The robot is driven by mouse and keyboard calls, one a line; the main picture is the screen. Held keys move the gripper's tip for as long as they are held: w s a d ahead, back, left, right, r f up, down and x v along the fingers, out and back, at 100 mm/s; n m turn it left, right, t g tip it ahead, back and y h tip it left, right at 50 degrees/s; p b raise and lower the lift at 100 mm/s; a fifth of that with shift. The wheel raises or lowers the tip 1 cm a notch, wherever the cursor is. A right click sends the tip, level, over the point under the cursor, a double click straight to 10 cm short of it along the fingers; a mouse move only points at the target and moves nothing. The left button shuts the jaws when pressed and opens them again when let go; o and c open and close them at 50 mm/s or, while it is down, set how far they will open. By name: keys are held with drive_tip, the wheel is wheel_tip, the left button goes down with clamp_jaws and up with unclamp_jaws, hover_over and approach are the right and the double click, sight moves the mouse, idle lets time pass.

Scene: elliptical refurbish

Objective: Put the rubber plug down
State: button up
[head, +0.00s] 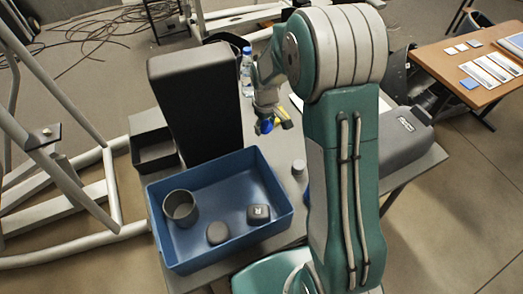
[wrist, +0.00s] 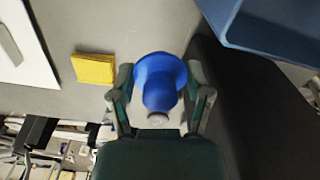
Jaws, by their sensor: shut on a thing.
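The rubber plug (wrist: 160,82) is blue and round, with a wide flange and a narrower middle. My gripper (wrist: 160,90) is shut on it, with one finger on each side. In the head view the plug (head: 266,126) shows as a small blue spot at the end of my gripper (head: 267,115). My gripper is over the grey table (head: 285,150), right of the tall dark block and beyond the blue bin. I cannot tell how high the plug is above the table.
A blue bin (head: 273,215) holds a grey ring, a round grey piece and a dark block. A tall dark block (head: 198,105) stands behind it. A yellow pad (wrist: 93,68) lies on the table near my gripper. A bottle (head: 246,75) stands behind.

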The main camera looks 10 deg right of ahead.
sight(264, 151)
wheel_tip(264, 151, down, 13)
drive_tip(key=shift+a, duration=0.1)
idle(0.3)
drive_tip(key=o, duration=0.7)
drive_tip(key=shift+o, duration=0.2)
